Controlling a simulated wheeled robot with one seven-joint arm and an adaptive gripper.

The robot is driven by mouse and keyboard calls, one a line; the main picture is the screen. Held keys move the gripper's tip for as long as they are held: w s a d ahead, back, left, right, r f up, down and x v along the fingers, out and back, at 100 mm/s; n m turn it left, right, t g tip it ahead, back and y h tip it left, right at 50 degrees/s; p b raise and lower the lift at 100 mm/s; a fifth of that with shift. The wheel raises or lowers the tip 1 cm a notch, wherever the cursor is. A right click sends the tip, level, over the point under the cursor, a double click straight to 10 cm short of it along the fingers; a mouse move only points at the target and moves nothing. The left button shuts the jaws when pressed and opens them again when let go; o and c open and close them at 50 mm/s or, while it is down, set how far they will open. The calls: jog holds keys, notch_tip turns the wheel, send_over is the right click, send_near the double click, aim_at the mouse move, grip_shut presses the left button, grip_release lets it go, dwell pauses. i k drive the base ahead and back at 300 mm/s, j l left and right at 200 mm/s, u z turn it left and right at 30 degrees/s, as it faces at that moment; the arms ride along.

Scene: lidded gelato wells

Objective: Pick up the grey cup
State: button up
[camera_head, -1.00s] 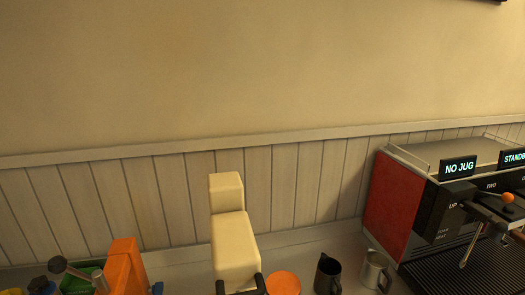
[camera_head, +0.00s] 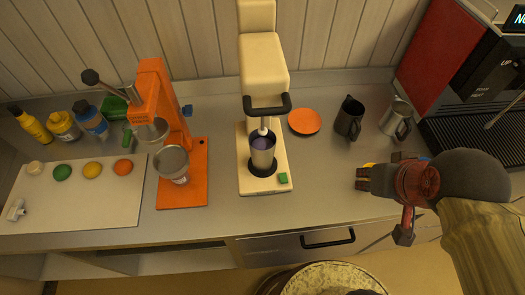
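A grey metal cup (camera_head: 262,155) with purple contents stands upright on the base of the cream mixer (camera_head: 263,55), under its spindle. Another grey cup-like vessel (camera_head: 172,161) sits under the orange press (camera_head: 155,95) to the left. The pictures do not settle which one the task means. My gripper (camera_head: 362,179) is at the right, over the front of the counter, pointing left. It is well to the right of both cups and apart from them. Its fingertips are small and dark, and I cannot tell whether they are open.
A black jug (camera_head: 349,118) and a steel jug (camera_head: 396,119) stand behind my gripper, beside the coffee machine (camera_head: 440,60). An orange disc (camera_head: 304,121) lies nearby. A white board (camera_head: 80,200) with fruit is at left. Counter between mixer and gripper is clear.

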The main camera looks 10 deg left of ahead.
aim_at(261, 149)
jog(key=k+j, duration=0.1)
jog(key=j, duration=0.3)
jog(key=k+j, duration=0.1)
jog(key=j, duration=0.25)
jog(key=k+j+z, duration=0.1)
jog(key=j, duration=0.3)
jog(key=k+j, duration=0.1)
jog(key=j, duration=0.25)
